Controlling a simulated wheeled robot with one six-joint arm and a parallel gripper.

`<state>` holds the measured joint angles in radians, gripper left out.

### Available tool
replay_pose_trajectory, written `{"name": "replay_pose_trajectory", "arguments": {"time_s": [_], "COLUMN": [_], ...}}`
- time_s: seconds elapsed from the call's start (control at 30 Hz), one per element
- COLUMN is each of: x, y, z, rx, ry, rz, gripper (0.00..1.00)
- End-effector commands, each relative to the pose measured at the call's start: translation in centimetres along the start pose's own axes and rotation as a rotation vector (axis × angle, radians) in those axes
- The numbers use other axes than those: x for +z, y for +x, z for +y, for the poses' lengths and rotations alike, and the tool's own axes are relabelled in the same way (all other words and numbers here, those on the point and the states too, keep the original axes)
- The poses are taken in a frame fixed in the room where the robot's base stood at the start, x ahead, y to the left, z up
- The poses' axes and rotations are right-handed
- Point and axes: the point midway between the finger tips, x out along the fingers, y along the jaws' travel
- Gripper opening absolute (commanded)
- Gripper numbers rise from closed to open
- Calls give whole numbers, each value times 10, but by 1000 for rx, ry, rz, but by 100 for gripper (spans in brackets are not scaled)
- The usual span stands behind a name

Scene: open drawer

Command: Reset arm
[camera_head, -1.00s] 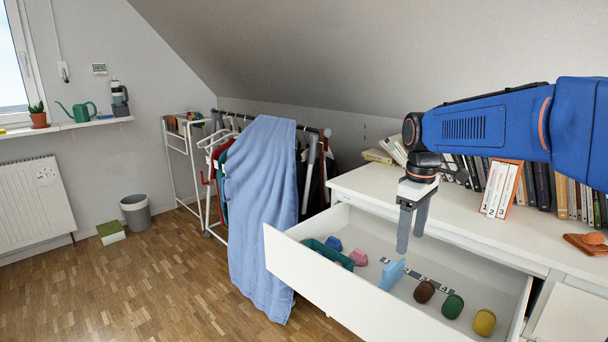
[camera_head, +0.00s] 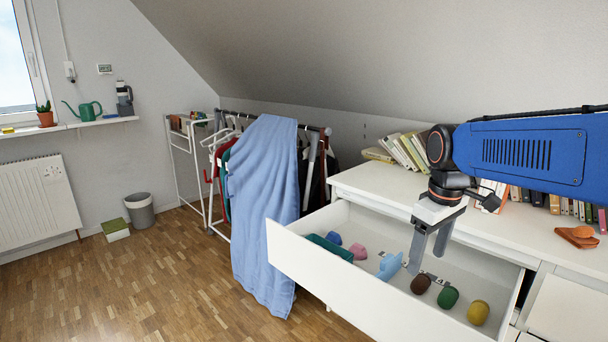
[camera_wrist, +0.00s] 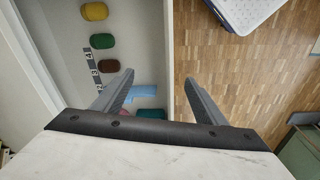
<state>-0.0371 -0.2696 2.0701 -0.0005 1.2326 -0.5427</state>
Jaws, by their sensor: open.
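My gripper (camera_head: 428,252) is open and empty. In the head view it points down over the open white drawer (camera_head: 335,278), with its fingers above the drawer's inside. In the wrist view the two fingers of my gripper (camera_wrist: 159,90) stand apart on either side of the drawer's front wall (camera_wrist: 167,60) as seen from above. My blue arm reaches in from the right over the dresser.
Books (camera_head: 405,151) stand on the dresser top (camera_head: 375,185). A blue cloth (camera_head: 262,215) hangs left of the drawer.

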Motion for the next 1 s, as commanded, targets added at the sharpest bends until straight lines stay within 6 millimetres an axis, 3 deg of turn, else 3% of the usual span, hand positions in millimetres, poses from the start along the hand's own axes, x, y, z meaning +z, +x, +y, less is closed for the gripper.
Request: {"name": "replay_pose_trajectory", "arguments": {"time_s": [0.27,0.6,0.8,1.0], "x": [63,132,159,168], "y": [8,38,56,64], "z": [-33,-72,-87,-92], "rx": [48,84,91,93], "ry": [191,427,530,571], "rz": [94,217,273,296], "gripper": [66,66,66,66]}}
